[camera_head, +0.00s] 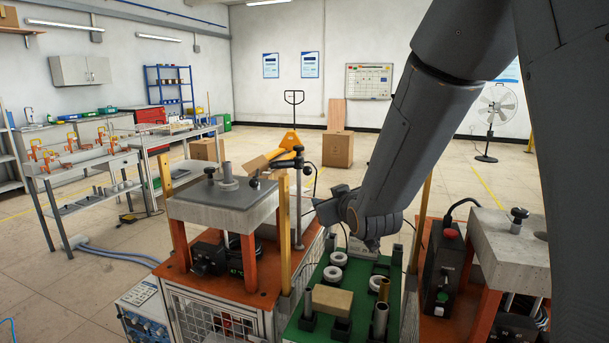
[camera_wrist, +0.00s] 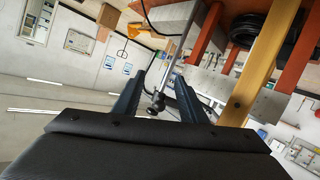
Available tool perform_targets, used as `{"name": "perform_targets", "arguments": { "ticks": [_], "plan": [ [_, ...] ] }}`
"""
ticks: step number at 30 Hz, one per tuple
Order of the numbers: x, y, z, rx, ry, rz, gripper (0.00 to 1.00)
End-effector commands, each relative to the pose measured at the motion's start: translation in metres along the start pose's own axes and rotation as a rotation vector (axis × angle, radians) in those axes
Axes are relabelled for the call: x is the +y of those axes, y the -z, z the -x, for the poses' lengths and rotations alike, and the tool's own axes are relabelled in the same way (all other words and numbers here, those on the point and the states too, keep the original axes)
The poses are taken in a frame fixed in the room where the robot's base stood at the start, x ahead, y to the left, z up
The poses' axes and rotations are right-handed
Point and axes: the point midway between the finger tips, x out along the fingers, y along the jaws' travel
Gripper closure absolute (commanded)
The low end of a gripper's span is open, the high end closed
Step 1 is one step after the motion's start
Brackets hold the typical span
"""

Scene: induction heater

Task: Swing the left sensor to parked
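The left sensor (camera_head: 270,168) is a black arm on top of a thin upright metal post (camera_head: 299,210) beside the left heater. Its head (camera_head: 254,183) hangs over the right part of the left heater's grey top plate (camera_head: 205,212). My gripper (camera_head: 322,204) is just right of the post, below the level of the sensor arm. In the wrist view its two dark fingers (camera_wrist: 159,78) are apart. The post (camera_wrist: 180,45) and a black joint (camera_wrist: 156,103) show in the gap between them. I cannot tell whether they touch the fingers.
A yellow upright bar (camera_head: 284,245) stands close to the post, and a black cable (camera_head: 312,185) hangs beside it. A green board (camera_head: 310,327) with rings, tubes and a tan block lies below. The right heater (camera_head: 512,240) stands at right.

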Motion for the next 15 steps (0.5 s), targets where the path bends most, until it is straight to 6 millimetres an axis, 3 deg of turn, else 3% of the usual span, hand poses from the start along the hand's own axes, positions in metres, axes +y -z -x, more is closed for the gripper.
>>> {"name": "perform_targets", "arguments": {
  "ticks": [3, 6, 11, 15],
  "plan": [
    [-0.007, 0.034, -0.016, 0.163, -0.005, 0.042, 0.62],
    [-0.010, 0.053, -0.019, 0.251, -0.011, 0.061, 0.62],
    [-0.011, 0.066, -0.024, 0.298, -0.015, 0.071, 0.62],
    [-0.011, 0.070, -0.038, 0.297, -0.015, 0.071, 0.62]
  ]
}}
